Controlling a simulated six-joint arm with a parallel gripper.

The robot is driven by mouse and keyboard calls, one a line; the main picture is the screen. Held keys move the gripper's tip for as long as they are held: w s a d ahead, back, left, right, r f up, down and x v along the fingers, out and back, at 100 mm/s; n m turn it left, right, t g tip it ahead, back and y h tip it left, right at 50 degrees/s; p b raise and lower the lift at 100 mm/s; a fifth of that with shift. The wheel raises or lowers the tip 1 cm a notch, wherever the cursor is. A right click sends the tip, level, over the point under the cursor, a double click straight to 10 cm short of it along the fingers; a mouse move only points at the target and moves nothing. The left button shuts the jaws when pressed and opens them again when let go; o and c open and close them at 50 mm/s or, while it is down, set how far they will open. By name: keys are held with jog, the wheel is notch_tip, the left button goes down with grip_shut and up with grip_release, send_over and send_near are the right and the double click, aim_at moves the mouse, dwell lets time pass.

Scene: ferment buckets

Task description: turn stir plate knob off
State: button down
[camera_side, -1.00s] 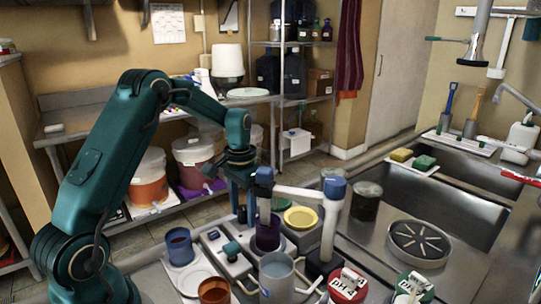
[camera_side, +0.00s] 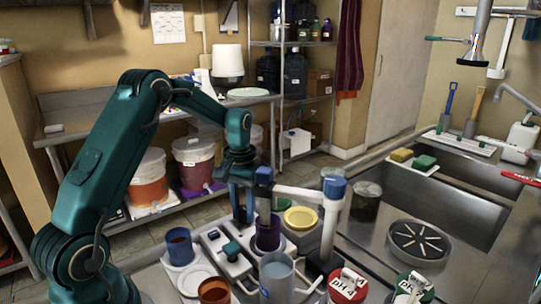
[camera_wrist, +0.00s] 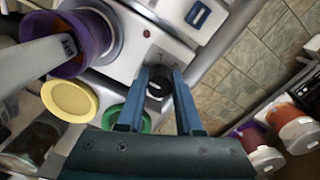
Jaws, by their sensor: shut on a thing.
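The stir plate (camera_wrist: 122,62) is a pale box with a purple beaker (camera_wrist: 88,40) standing on its round top. Its dark round knob (camera_wrist: 158,88) has a light mark and lies between my gripper's blue fingers in the wrist view. My gripper (camera_wrist: 160,76) is shut on the knob. In the side view my gripper (camera_side: 241,217) reaches down just left of the purple beaker (camera_side: 268,236). The knob is hidden there.
A probe holder's white arm (camera_side: 297,193) extends over the purple beaker. A yellow dish (camera_side: 300,217) lies behind it.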

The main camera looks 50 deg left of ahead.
aim_at(243, 208)
dwell(0.3)
jog(key=c, duration=0.6)
grip_release()
jog(key=shift+r, duration=2.65)
